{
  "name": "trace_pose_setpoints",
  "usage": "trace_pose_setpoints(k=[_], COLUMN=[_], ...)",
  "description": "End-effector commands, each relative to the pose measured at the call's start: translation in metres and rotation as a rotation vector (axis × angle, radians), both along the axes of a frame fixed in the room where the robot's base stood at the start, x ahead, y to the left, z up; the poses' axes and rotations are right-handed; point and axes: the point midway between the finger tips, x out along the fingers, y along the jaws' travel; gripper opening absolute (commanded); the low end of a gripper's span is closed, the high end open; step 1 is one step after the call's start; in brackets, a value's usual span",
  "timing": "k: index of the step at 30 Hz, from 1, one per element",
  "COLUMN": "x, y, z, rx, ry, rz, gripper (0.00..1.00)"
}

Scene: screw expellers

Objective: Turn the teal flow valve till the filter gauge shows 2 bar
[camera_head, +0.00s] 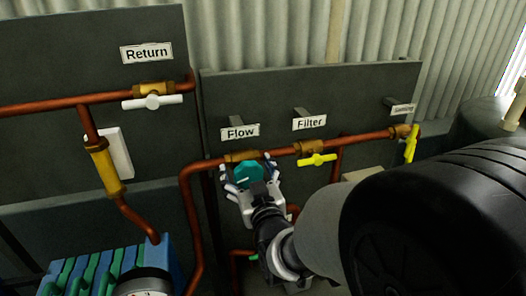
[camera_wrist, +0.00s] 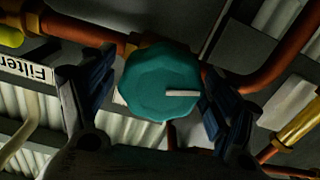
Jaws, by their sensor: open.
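The teal flow valve (camera_head: 249,175) is a faceted round knob on the copper pipe, below the label "Flow" (camera_head: 239,131). In the wrist view the knob (camera_wrist: 150,85) fills the middle, and a pale pointer line on it points right. My gripper (camera_head: 247,182) is open, with one finger on each side of the knob. In the wrist view its fingertips (camera_wrist: 158,82) flank the knob; the right finger is very near it, and I cannot tell whether it touches. A gauge (camera_head: 146,284) is cut off at the bottom edge; its reading is not legible and no label shows on it.
A yellow-handled valve (camera_head: 317,160) sits right of the knob under the label "Filter" (camera_head: 309,122). Another yellow handle (camera_head: 411,145) is further right. A white-handled valve (camera_head: 152,101) is under "Return" (camera_head: 146,53). Copper pipes (camera_head: 190,215) run close to my gripper.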

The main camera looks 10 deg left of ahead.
Motion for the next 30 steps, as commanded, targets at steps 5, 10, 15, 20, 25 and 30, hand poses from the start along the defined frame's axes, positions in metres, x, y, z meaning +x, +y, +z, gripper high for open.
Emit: trace_pose_setpoints(k=[5, 10, 15, 20, 25, 30], x=[-0.0002, -0.0001, 0.0000, 0.0000, 0.0000, 0.0002], y=[0.0001, 0.0000, 0.0000, 0.0000, 0.0000, 0.0000], z=[-0.0004, -0.0004, -0.0003, -0.0003, -0.0002, -0.0009], rx=[0.000, -0.001, -0.001, -0.001, 0.000, 0.015], ry=[0.000, 0.001, 0.001, 0.001, 0.000, 0.008], rz=[0.000, 0.000, 0.000, 0.000, 0.000, 0.000], gripper=[0.80, 0.72, 0.61, 0.50, 0.39, 0.35])
